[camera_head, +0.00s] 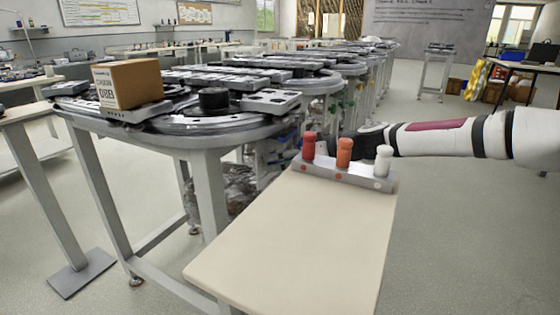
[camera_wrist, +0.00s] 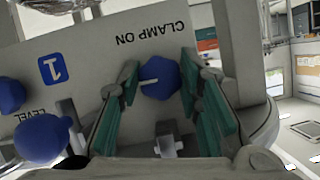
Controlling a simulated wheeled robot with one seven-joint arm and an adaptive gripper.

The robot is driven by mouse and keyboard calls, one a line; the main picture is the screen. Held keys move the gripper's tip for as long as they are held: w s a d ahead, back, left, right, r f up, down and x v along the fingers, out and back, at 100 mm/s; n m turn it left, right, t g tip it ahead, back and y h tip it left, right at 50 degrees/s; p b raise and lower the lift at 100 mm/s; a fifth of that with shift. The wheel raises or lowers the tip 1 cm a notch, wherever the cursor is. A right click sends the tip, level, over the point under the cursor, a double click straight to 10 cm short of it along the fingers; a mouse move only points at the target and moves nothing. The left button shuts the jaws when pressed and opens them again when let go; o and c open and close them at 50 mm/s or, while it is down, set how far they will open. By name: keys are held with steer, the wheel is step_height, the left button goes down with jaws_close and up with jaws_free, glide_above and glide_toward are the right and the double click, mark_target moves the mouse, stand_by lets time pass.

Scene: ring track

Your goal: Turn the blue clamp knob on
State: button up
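The blue clamp knob (camera_wrist: 161,79) is at the centre of the wrist view, on a pale panel (camera_wrist: 92,42) beside the upside-down words "CLAMP ON". A white pointer line on the knob points left in the picture. My gripper (camera_wrist: 158,72) is open, with its teal-padded fingers on either side of the knob. I cannot tell whether the pads touch it. In the head view, my arm reaches in from the right, and its gripper end is hidden behind the pegs. The clamp knob cannot be made out there.
In the head view, red, orange and white pegs (camera_head: 343,152) stand on my front board. A ring-track table (camera_head: 180,138) carries a cardboard box (camera_head: 128,84).

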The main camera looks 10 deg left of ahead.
steer(key=shift+c, duration=0.6)
steer(key=m+g+y+p, duration=0.1)
steer(key=m+y+p, duration=0.1)
steer(key=m+p, duration=0.1)
steer(key=m+g+y+p, duration=0.1)
steer(key=m+y+p, duration=0.1)
steer(key=m, duration=0.4)
steer(key=m+g+y+p, duration=0.1)
steer(key=m+g+p, duration=0.1)
steer(key=m+p, duration=0.3)
steer(key=shift+w+d+f+y, duration=0.1)
steer(key=shift+w+f+y, duration=0.05)
steer(key=shift+y, duration=0.25)
stand_by(0.5)
steer(key=o, duration=1.1)
